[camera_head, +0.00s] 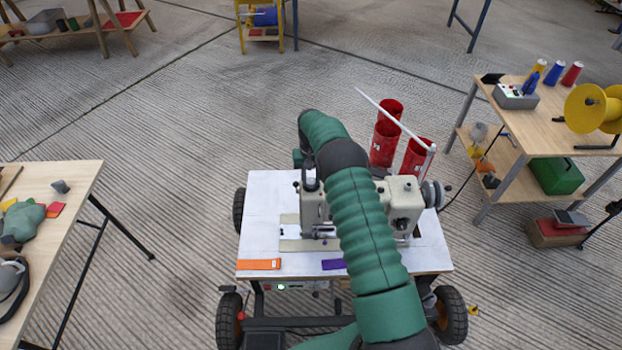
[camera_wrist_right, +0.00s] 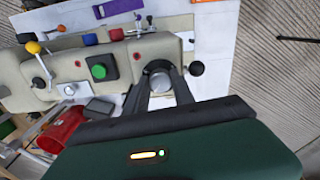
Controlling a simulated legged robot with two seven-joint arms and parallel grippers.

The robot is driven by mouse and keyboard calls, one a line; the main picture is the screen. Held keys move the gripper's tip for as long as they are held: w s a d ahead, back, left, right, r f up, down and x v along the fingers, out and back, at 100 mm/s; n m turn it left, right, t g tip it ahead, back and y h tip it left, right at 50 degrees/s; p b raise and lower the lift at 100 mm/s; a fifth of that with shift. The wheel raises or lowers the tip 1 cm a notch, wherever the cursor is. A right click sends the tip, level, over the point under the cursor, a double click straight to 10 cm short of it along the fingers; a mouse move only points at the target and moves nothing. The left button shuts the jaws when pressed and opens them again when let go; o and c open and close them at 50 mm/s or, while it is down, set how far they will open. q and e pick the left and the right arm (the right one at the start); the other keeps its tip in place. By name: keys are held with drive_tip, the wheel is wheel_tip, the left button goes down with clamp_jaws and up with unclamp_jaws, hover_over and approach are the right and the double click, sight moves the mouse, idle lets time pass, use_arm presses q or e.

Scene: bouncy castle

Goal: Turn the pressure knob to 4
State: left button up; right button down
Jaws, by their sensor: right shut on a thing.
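A cream sewing machine (camera_head: 403,205) stands on a white-topped wheeled cart (camera_head: 262,215); my right arm crosses in front of it and hides its middle. My right gripper (camera_wrist_right: 159,76) points down at the machine and is shut on a round grey metal knob (camera_wrist_right: 158,67), with one dark finger on each side. I take this to be the pressure knob; no numbers or pointer on it are readable. My left gripper is not in view.
Red thread cones (camera_head: 384,143) stand behind the machine. Orange (camera_head: 258,264) and purple (camera_head: 333,264) strips lie at the cart's front edge.

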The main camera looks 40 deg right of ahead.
sight(311, 181)
drive_tip(key=shift+m, duration=2)
drive_tip(key=c, duration=1.1)
unclamp_jaws()
drive_tip(key=shift+w+f, duration=0.1)
drive_tip(key=shift+o, duration=0.2)
wheel_tip(311, 181, up, 17)
drive_tip(key=p, duration=0.1)
drive_tip(key=shift+d+f, duration=0.1)
drive_tip(key=shift+f, duration=0.05)
